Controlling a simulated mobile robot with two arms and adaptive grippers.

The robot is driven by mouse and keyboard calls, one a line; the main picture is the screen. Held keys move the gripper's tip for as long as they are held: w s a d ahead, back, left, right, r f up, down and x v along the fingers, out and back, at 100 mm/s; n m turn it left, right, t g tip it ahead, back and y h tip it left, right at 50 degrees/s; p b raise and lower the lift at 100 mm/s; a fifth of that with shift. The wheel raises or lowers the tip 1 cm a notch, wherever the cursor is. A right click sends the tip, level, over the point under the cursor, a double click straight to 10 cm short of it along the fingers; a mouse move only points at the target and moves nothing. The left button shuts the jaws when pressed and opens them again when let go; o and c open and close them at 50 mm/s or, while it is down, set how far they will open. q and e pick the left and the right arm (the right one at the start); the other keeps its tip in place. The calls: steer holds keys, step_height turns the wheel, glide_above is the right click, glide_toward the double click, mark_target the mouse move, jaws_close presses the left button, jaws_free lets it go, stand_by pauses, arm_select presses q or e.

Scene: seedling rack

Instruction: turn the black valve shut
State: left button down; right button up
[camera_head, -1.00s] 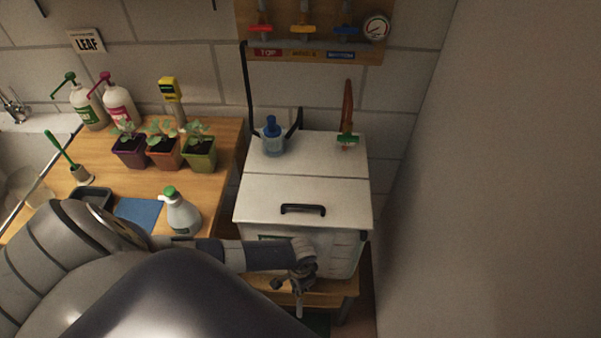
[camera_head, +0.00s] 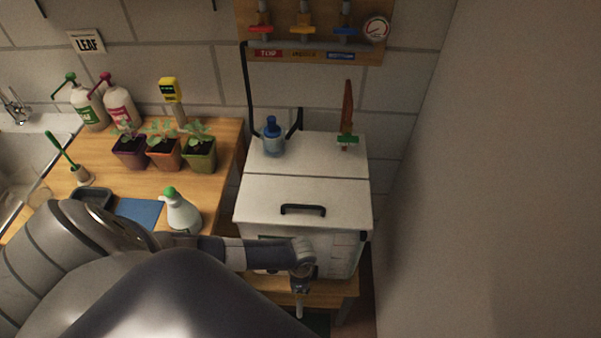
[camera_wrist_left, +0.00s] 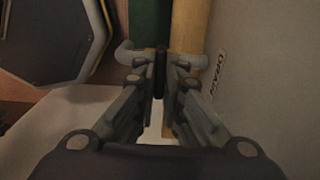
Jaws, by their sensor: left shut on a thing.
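The black valve (camera_wrist_left: 160,66) shows in the left wrist view as a narrow dark handle, seen almost edge-on. Grey pipe parts (camera_wrist_left: 125,52) stick out on both sides behind it. My left gripper (camera_wrist_left: 160,84) is shut on the black handle, which stands between its two fingertips. In the head view the left gripper (camera_head: 301,285) is low at the front of the white tank (camera_head: 300,205), and my wrist hides the valve there. My right gripper is in neither view.
The tank stands on a wooden stand (camera_head: 340,288). A spray bottle (camera_head: 182,213) and blue mat (camera_head: 139,213) lie left, near my arm. A bare wall (camera_head: 500,180) rises at right.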

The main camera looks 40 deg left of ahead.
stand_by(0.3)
arm_select(q)
steer(key=c, duration=1.7)
jaws_free()
step_height(320, 180, up, 12)
steer(key=shift+d, duration=0.1)
